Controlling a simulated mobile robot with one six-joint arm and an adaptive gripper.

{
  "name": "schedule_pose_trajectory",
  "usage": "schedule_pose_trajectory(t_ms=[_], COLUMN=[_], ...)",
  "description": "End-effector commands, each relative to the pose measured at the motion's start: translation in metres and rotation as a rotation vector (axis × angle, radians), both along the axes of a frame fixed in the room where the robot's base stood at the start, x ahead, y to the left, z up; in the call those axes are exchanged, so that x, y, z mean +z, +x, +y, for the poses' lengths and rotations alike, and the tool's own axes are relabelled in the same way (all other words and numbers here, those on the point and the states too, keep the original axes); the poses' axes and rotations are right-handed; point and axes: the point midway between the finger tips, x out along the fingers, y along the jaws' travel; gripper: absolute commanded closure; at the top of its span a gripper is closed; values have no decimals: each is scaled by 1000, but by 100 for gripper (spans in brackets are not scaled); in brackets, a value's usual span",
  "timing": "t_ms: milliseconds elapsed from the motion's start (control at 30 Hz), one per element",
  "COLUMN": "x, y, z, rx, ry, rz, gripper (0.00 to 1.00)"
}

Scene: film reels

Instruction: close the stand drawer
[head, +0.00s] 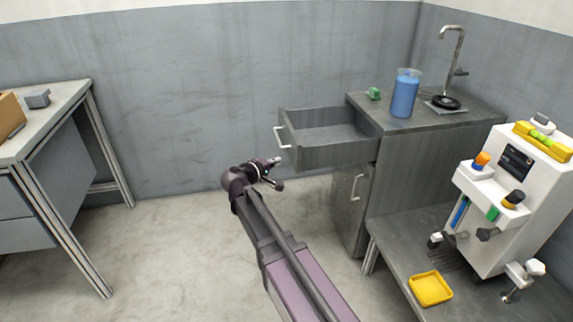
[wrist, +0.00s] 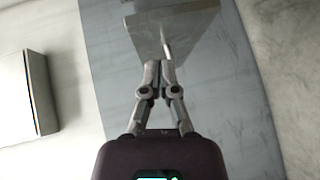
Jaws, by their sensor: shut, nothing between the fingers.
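The stand drawer (head: 340,152) is pulled out to the left from the grey stand (head: 400,175), and its inside looks empty. Its pale bar handle (head: 281,138) is on the left-facing front. My gripper (head: 277,161) is just below and left of the drawer front, with its fingers closed and empty. In the wrist view the shut fingertips (wrist: 160,64) point at the drawer front (wrist: 145,35). The handle (wrist: 167,46) shows just beyond them. I cannot tell whether the fingertips touch it.
On the stand top are a blue jug (head: 404,94), a green block (head: 374,93) and a sink tap (head: 455,55). A white machine (head: 505,205) and a yellow tray (head: 430,287) occupy a low bench at right. A desk (head: 45,120) stands at left. Floor between is clear.

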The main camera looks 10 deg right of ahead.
Motion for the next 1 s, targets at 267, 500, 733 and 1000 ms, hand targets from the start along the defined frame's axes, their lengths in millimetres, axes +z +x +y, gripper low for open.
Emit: schedule_pose_trajectory(t_ms=[267, 500, 733, 1000], x=[-33, -41, -39, -39], y=[21, 30, 31, 31], z=[33, 51, 55, 55], rx=[76, 117, 126, 125], ry=[-130, -203, -220, -218], rz=[-51, -80, -86, -86], gripper=[100, 100, 100, 100])
